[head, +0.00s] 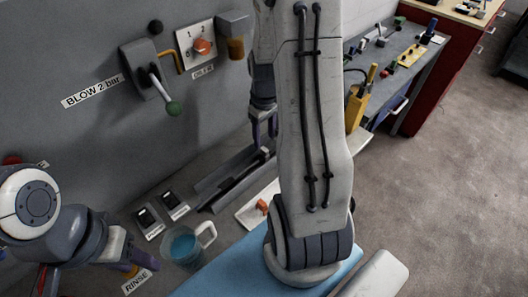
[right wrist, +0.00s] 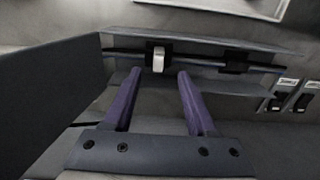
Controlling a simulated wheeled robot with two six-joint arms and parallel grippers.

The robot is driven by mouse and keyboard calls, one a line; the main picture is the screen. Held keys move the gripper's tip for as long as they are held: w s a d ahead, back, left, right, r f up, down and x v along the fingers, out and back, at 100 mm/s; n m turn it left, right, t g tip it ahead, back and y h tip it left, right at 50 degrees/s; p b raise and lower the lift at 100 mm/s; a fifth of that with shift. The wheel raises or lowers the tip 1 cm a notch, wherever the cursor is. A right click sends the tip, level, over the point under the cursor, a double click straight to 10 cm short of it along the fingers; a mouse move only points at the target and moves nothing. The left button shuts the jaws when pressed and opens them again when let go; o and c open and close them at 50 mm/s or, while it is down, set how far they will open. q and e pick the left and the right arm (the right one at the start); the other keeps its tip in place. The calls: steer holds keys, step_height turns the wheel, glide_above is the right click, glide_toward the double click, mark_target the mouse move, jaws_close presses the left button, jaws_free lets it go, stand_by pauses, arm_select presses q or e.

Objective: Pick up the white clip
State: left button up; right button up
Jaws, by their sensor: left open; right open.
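The white clip (right wrist: 158,60) sits on a dark holder on a rod in a grey trough (right wrist: 205,48) in the right wrist view. My right gripper (right wrist: 159,74) is open, its two purple fingers pointing towards the clip, with the clip ahead of the gap between them. Whether the fingertips reach beside it I cannot tell. In the head view my right gripper (head: 263,128) points down just above the grey trough (head: 225,182); I cannot make out the clip there. My left gripper (head: 136,264) is open at the lower left, by the RINSE label.
A mug of blue liquid (head: 182,247) stands near my left gripper. Two black switches (head: 150,220) lie between mug and trough. A light tray (head: 250,213) with an orange piece (head: 262,206) is partly behind my right arm. A green-knobbed lever (head: 173,108) juts from the wall.

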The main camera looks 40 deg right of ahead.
mark_target(264, 149)
steer(key=shift+w+d+f+p, duration=0.1)
steer(key=shift+f+p, duration=0.25)
steer(key=shift+f, duration=1.25)
steer(key=shift+w+d+f+p, duration=0.1)
steer(key=shift+f+p, duration=0.25)
steer(key=shift+f, duration=1.2)
jaws_close()
